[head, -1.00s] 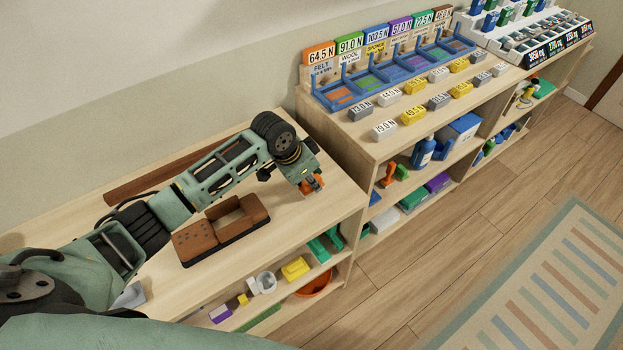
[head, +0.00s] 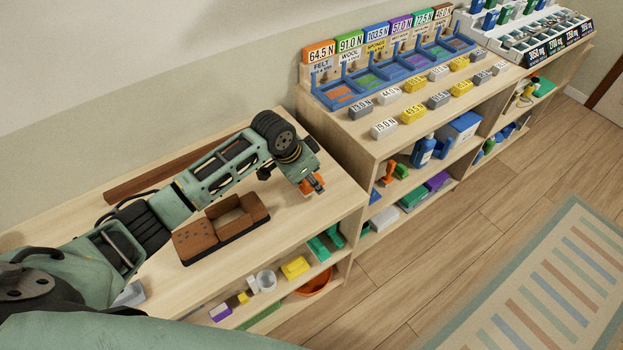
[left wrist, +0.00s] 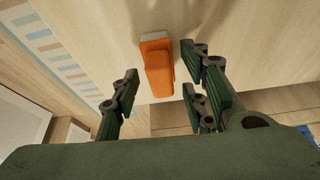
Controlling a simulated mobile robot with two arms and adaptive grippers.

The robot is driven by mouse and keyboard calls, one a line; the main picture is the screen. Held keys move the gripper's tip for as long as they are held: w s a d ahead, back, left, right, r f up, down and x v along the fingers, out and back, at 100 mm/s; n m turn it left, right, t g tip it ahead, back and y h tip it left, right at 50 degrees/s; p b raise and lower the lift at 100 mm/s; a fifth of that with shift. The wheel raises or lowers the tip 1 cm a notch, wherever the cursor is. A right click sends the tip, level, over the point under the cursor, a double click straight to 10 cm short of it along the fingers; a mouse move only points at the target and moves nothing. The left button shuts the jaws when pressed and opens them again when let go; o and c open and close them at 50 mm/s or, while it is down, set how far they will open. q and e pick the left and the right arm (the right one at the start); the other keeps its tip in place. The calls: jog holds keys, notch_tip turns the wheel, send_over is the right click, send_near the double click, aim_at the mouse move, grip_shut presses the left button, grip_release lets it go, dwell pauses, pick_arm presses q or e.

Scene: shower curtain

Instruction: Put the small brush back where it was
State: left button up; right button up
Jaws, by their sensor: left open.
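An orange block-like piece with a pale grey end, which may be the small brush (left wrist: 157,68), shows over the pale wood in the left wrist view. In the head view, a bit of orange (head: 318,184) shows at my left fingertips. My left gripper (head: 310,187) is open, with its dark green fingers apart on either side of the orange piece. I cannot tell whether they touch it. A brown holder (head: 192,240) with small holes and an open compartment sits on the shelf top, left of the gripper. My right gripper is out of view.
The low shelf top (head: 320,215) is bare around the gripper. A dark brown strip (head: 150,180) lies along the wall. A taller shelf unit to the right carries blue trays (head: 345,95) and several labelled blocks. Coloured items fill the lower shelves.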

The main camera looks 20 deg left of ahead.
pick_arm(q)
jog(key=v, duration=1.2)
